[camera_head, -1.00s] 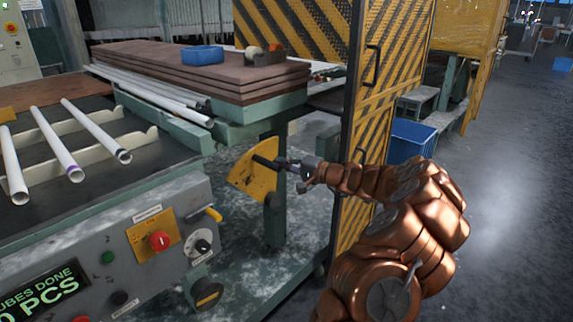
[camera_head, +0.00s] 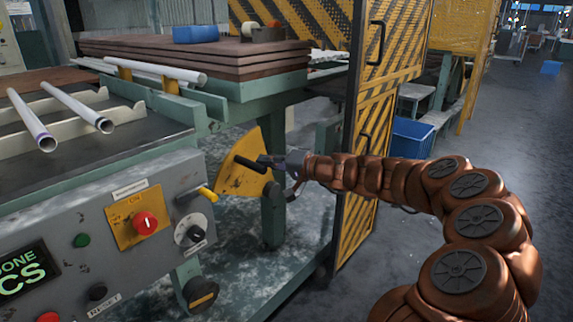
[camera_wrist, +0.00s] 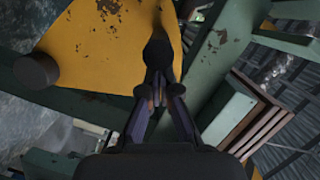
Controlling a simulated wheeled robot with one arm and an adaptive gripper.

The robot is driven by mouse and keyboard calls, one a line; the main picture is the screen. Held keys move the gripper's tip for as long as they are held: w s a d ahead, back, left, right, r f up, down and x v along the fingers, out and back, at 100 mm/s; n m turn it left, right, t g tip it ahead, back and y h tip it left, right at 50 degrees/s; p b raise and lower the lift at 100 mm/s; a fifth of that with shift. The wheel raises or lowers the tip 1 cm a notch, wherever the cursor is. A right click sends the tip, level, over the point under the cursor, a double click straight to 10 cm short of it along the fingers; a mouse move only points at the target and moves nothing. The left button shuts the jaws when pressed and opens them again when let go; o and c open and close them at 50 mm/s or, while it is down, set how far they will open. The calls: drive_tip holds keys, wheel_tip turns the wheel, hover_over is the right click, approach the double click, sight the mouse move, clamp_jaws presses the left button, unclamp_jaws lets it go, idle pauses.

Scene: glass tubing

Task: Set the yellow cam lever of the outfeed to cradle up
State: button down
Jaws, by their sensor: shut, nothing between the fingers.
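The yellow cam lever (camera_head: 242,178) is a scuffed fan-shaped plate at the right end of the machine. It also shows in the wrist view (camera_wrist: 105,52).
Stacked brown boards (camera_head: 200,62) lie behind. Floor at right is open.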

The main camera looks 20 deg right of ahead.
drive_tip(key=shift+s+a+f, duration=0.15)
drive_tip(key=shift+a, duration=0.2)
drive_tip(key=shift+d, duration=0.1)
